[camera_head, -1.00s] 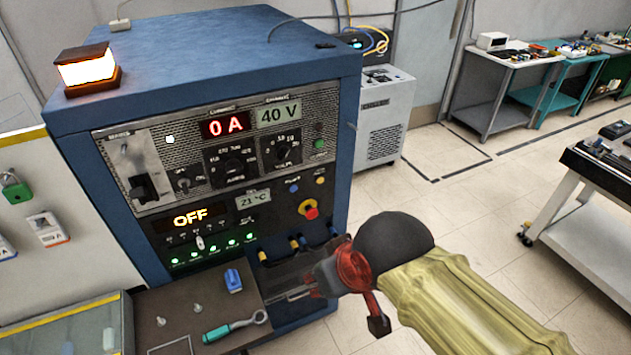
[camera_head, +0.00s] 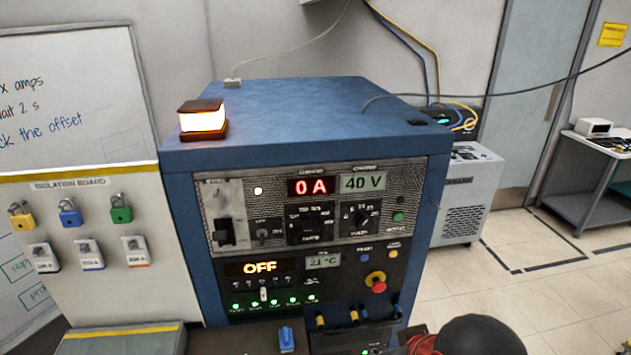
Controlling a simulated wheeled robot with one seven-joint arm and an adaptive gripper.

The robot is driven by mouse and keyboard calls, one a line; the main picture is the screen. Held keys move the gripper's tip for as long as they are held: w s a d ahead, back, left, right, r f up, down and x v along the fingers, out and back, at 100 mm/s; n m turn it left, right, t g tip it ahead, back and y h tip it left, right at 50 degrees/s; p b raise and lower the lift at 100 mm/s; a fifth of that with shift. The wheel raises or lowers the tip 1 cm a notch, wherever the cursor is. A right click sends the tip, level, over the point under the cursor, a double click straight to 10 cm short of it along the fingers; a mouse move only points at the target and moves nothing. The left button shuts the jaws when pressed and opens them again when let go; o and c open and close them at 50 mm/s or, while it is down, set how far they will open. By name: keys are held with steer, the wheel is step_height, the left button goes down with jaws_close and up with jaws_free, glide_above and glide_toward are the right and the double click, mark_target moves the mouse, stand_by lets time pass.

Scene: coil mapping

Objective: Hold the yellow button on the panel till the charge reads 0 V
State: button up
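The blue power cabinet (camera_head: 290,119) stands in the middle of the head view with its panel facing me. The small yellow button (camera_head: 393,254) is on the right of the panel, above the red emergency knob (camera_head: 378,285) and right of a blue button (camera_head: 364,258). It is uncovered and nothing touches it. The charge display (camera_head: 363,182) reads 40 V. The current display (camera_head: 310,186) reads 0 A, and a lower display shows OFF. My arm shows only at the bottom right edge; my gripper is out of the picture.
A lit amber beacon (camera_head: 202,121) stands on the cabinet. An isolation board (camera_head: 87,180) with padlocks is at the left. A grey chiller unit (camera_head: 468,195) stands behind at the right. Cable connectors (camera_head: 353,316) stick out below the panel. Floor at the right is clear.

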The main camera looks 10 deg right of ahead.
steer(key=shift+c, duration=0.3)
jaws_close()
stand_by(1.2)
